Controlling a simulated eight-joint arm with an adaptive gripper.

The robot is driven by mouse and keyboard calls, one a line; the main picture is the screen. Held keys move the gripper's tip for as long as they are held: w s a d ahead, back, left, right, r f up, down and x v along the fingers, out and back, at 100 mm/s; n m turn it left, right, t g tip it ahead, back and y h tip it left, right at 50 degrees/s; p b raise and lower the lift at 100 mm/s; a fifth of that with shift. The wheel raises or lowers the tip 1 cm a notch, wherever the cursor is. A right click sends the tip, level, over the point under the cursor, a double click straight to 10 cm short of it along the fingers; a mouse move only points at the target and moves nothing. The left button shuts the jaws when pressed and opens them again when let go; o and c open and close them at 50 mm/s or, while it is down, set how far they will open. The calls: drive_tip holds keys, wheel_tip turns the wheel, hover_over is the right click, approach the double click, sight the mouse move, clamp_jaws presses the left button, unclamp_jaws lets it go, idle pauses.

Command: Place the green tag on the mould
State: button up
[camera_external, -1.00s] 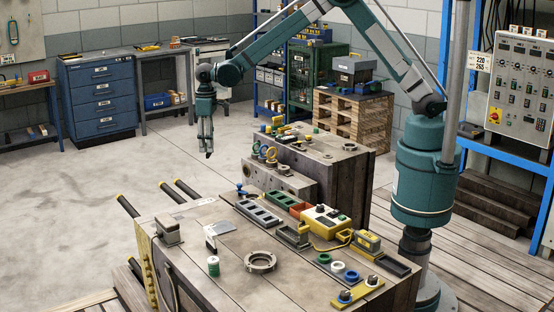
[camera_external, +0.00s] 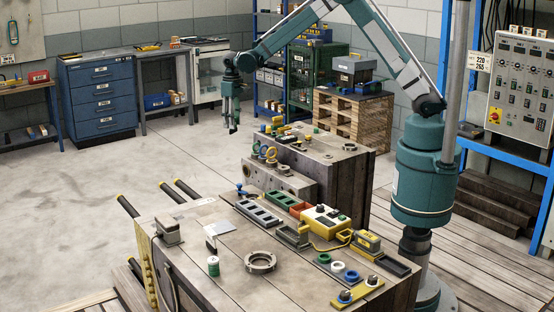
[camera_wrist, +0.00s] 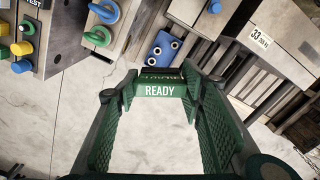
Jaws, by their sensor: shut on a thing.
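My gripper (camera_external: 232,128) hangs pointing down over the floor, behind and left of the mould blocks, clear of them. In the wrist view my gripper (camera_wrist: 160,78) is shut on a green tag (camera_wrist: 160,91) with white READY lettering, held between the fingertips. In the external view the tag is too small to make out clearly. Two big mould blocks stand in the external view: a front block (camera_external: 205,265) and a back block (camera_external: 340,153). I cannot tell which one is the task's mould.
Coloured rings, dark trays and a yellow box (camera_external: 325,219) crowd the front block's top. A wooden crate stack (camera_external: 340,125) stands behind. The floor (camera_external: 90,200) at left is open.

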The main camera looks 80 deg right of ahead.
drive_tip(key=s+d+m, duration=0.1)
drive_tip(key=s+d, duration=0.6)
drive_tip(key=d, duration=0.5)
drive_tip(key=s+d+m, duration=0.2)
drive_tip(key=s+d, duration=0.4)
drive_tip(key=d, duration=0.6)
drive_tip(key=s+d+m, duration=0.2)
drive_tip(key=s+d, duration=0.5)
drive_tip(key=d, duration=0.5)
drive_tip(key=shift+s+d+f, duration=0.15)
drive_tip(key=shift+s+f, duration=0.05)
drive_tip(key=shift+s, duration=0.1)
wheel_tip(320, 180, down, 6)
drive_tip(key=b, duration=0.1)
drive_tip(key=shift+f, duration=0.15)
drive_tip(key=shift+f+b, duration=0.35)
drive_tip(key=shift+f, duration=1.5)
drive_tip(key=shift+f, duration=0.1)
drive_tip(key=o, duration=0.9)
drive_tip(key=shift+c, duration=0.2)
